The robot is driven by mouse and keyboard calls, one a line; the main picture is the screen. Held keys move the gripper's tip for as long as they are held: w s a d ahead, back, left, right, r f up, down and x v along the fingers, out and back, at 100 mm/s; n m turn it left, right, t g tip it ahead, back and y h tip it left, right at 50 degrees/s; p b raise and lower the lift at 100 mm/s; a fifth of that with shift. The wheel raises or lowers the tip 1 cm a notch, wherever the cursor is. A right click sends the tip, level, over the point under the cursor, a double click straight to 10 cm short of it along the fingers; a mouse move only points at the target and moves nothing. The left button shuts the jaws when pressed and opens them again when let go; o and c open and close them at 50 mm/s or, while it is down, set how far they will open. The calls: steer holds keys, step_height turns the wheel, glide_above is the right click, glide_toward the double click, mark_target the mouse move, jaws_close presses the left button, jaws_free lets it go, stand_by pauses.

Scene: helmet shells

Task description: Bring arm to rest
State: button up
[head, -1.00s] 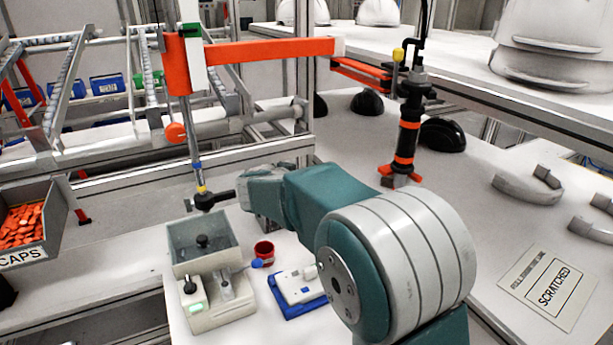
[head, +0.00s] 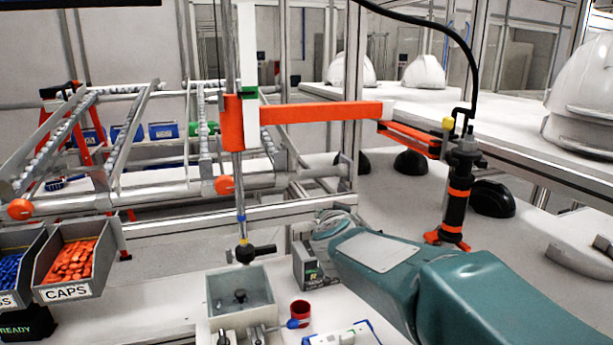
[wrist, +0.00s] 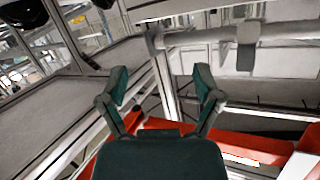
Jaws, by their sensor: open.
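My arm crosses the lower right of the head view, its teal links folded low over the bench (head: 160,307). My gripper (wrist: 159,78) shows in the wrist view with its two teal fingers spread wide and nothing between them. An orange part and grey metal rails lie beyond the fingers in that view. In the head view the arm's far end points toward the frame behind the bench, and I cannot make out the fingers there.
An orange beam (head: 320,113) spans above, beside a hanging black tool (head: 457,200). White helmet shells (head: 424,73) stand on the right shelf.

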steer(key=s+f+n+g+y, duration=0.1)
steer(key=s+n+g+y, duration=0.3)
steer(key=s, duration=1.1)
steer(key=s+d+f+g+h, duration=0.1)
steer(key=s+d+f, duration=0.3)
steer(key=s, duration=0.5)
steer(key=s+d+f+g+h, duration=0.1)
steer(key=s+d+f+g, duration=0.3)
steer(key=s, duration=0.6)
steer(key=shift+d+f+m+h, duration=0.3)
steer(key=shift+f+m, duration=0.1)
steer(key=shift+f, duration=0.5)
